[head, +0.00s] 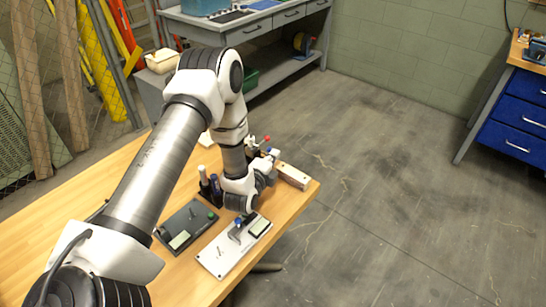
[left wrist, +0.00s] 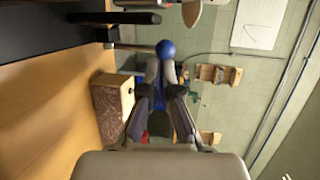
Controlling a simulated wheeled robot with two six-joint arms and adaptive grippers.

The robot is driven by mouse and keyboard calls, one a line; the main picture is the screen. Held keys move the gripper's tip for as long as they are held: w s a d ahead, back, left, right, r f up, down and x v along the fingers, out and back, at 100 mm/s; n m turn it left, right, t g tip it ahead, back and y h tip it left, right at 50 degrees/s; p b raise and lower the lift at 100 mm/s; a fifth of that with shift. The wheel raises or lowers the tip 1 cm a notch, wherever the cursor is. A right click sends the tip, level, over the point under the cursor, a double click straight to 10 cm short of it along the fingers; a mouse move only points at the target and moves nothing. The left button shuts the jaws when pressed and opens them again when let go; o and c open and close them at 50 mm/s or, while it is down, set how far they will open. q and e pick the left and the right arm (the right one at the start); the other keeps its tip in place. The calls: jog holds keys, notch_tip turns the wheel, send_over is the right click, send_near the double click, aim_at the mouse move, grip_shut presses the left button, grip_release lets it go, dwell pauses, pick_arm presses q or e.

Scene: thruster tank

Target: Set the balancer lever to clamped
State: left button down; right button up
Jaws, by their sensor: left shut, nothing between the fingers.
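My left gripper (head: 268,163) reaches over the table's far right part, its fingers shut and empty. In the left wrist view its fingers (left wrist: 160,85) close together right by a round blue knob (left wrist: 165,48); I cannot tell whether they touch it. A small blue tip (head: 269,149) also shows by the gripper in the head view, with a red knob (head: 267,138) just behind. Nearer, a white plate (head: 222,258) carries another blue-knobbed lever (head: 239,222). I cannot tell for certain which is the balancer lever, and its setting is unclear. My right gripper is not in view.
A dark panel (head: 178,222) with a green button lies beside the white plate. Dark upright cylinders (head: 209,187) stand behind it. A grey workbench (head: 240,35) stands behind; the floor at right is open.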

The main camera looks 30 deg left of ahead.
pick_arm(q)
jog(key=shift+s, duration=0.2)
jog(key=shift+s+a+f+p, duration=0.1)
jog(key=shift+s+p, duration=0.25)
jog(key=shift+s+f, duration=0.3)
jog(key=shift+s, duration=0.05)
jog(key=shift+s+f+p, duration=0.25)
jog(key=shift+p, duration=0.2)
dwell(0.4)
notch_tip(320, 180, up, 10)
dwell(0.6)
